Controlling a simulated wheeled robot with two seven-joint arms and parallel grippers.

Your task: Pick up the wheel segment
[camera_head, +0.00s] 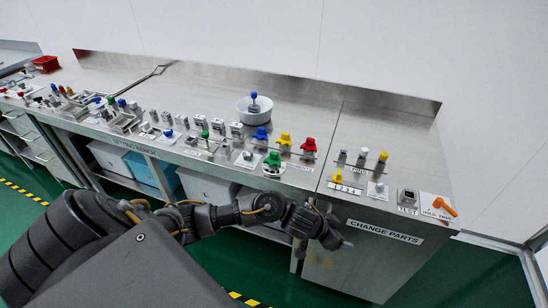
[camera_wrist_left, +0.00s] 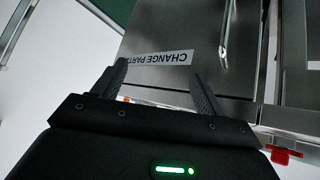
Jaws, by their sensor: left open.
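No part is marked as the wheel segment, and I cannot tell which one it is. Candidates are the coloured parts on the steel bench: a blue one (camera_head: 262,134), a yellow one (camera_head: 285,140), a red one (camera_head: 309,146) and a green one (camera_head: 273,160). My left gripper (camera_head: 338,243) is in front of the bench, below its top, near the "CHANGE PARTS" label (camera_head: 385,231). In the left wrist view its two fingers (camera_wrist_left: 158,68) are apart and empty, with the label beyond them. My right gripper is not in view.
A white bowl (camera_head: 253,116) with a blue-knobbed part stands at the back of the bench (camera_head: 345,122). Numbered pegs (camera_head: 360,158), a TEST box (camera_head: 407,198) and an orange handle (camera_head: 444,207) are at right. Many small fixtures fill the left side. The green floor in front is open.

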